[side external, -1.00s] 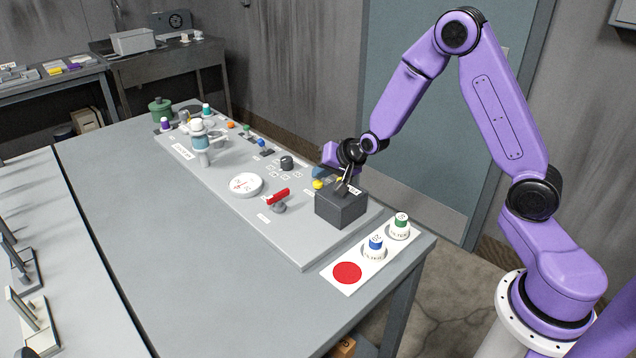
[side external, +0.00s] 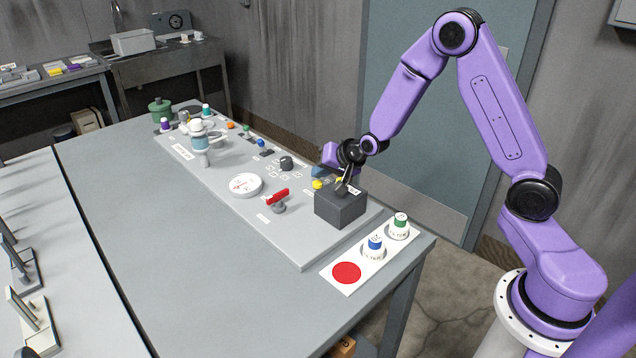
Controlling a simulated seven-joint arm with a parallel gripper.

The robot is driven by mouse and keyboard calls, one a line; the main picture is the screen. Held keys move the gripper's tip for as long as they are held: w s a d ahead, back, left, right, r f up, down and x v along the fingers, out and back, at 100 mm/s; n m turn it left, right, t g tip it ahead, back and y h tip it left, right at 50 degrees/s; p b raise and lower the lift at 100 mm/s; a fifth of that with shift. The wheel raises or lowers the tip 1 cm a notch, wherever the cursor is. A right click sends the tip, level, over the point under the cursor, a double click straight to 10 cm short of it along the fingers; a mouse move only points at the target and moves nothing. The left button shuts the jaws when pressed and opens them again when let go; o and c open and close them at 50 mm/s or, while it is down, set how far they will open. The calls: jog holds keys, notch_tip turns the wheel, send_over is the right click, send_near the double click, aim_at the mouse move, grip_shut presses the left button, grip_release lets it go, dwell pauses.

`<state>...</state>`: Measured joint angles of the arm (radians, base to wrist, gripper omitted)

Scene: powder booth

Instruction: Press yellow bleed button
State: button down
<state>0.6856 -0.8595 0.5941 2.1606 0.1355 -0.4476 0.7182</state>
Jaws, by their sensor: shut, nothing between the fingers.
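A yellow button (side external: 318,184) shows on the grey panel (side external: 300,245), just left of the dark grey box (side external: 341,208). A second small yellow patch shows close to my fingers, partly hidden by them, and I cannot tell what it is. My gripper (side external: 342,190) is shut and empty. It points down at the back of the dark grey box, right of the yellow button and apart from it in this view. Whether the fingertips touch anything is hard to tell.
A red-handled valve (side external: 278,198) and a white round gauge (side external: 246,185) are left of the box. A black knob (side external: 286,163) stands behind. Blue- and green-capped containers (side external: 375,246) sit on a white card with a red disc (side external: 347,272). The table's left side is clear.

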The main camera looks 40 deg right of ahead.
jog(key=shift+s+a+f+g, duration=0.3)
jog(key=shift+s+a+f, duration=0.25)
jog(key=shift+f, duration=0.05)
dwell(0.4)
jog(key=shift+r, duration=0.8)
jog(key=shift+w+d+r, duration=0.1)
jog(key=shift+r, duration=0.85)
jog(key=shift+w+d+r, duration=0.1)
jog(key=shift+r, duration=0.85)
